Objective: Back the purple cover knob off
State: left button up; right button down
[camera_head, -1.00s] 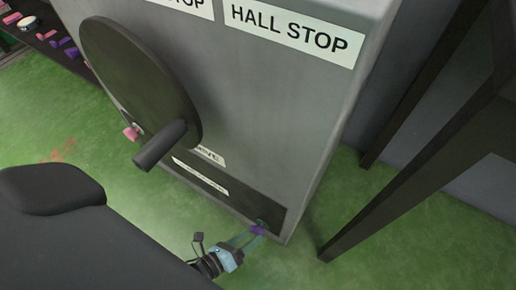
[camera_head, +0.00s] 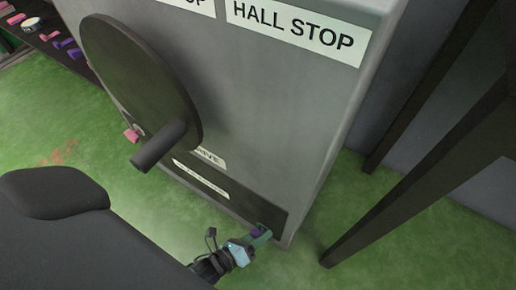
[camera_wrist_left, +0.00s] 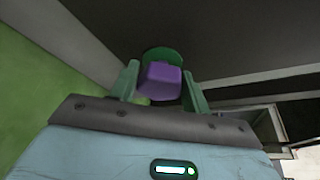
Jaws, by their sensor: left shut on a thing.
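The purple cover knob (camera_head: 257,231) sits at the lower right end of a dark cover panel (camera_head: 225,196) low on the grey cabinet. In the left wrist view the knob (camera_wrist_left: 160,82) is a purple block in front of a round green base (camera_wrist_left: 163,55). My left gripper (camera_head: 259,234) is at the knob, its two green fingers (camera_wrist_left: 160,88) on either side of it, shut on it. The knob's far side is hidden. My right gripper is not in view.
A large dark handwheel with a cylindrical handle (camera_head: 159,146) juts from the cabinet (camera_head: 265,110) at the upper left. A dark table leg (camera_head: 420,185) slants close on the right. A shelf with small coloured parts (camera_head: 50,38) stands at the far left. Green floor is open in front.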

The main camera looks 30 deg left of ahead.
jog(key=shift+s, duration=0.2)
pick_arm(q)
jog(key=shift+n, duration=0.3)
jog(key=n+h, duration=0.1)
jog(key=n, duration=0.1)
jog(key=n+t, duration=0.1)
jog(key=shift+n+t+h, duration=0.3)
jog(key=shift+n+h, duration=0.1)
jog(key=shift+n, duration=0.6)
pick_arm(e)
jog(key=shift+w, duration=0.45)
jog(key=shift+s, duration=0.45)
